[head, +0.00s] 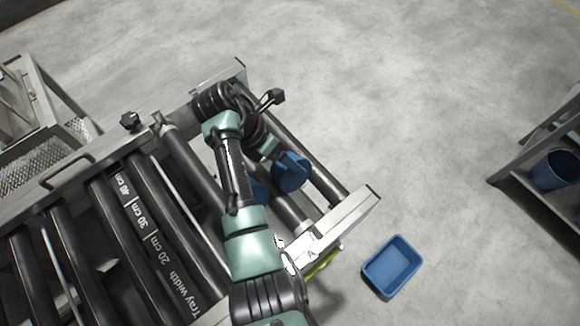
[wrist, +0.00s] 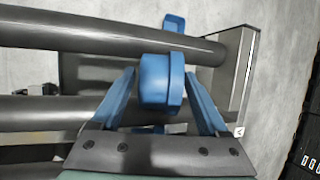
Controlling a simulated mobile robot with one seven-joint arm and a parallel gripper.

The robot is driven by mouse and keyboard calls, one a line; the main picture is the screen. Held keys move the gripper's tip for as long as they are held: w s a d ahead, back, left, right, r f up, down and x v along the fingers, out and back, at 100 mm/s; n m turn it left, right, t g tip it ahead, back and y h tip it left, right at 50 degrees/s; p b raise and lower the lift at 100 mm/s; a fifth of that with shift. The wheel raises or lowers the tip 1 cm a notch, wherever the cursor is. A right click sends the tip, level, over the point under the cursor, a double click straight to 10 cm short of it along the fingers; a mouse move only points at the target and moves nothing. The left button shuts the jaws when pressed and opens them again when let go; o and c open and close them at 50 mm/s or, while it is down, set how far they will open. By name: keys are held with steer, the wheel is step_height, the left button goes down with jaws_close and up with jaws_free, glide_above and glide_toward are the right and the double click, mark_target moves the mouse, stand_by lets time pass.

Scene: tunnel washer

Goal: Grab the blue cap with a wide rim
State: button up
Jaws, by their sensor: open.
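The blue cap (wrist: 155,84) shows in the wrist view as a short round body with a wider rim on its right side. It lies over the dark rollers. My gripper (wrist: 160,73) has blue fingers spread apart, one on each side of the cap. The cap is between them, with a narrow gap visible at the sides; I cannot tell if either finger touches it. In the head view a blue shape (head: 291,171) shows at the end of my arm, where cap and fingers are hard to tell apart. My arm covers part of the rollers there.
The roller conveyor (head: 165,250) has a metal end frame (head: 345,215) close to the right of the cap. A blue bin (head: 392,267) stands on the floor. A shelf (head: 515,185) at the right holds a blue container (head: 556,170). The floor between is clear.

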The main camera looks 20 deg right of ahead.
steer(key=shift+x, duration=1.5)
jaws_close()
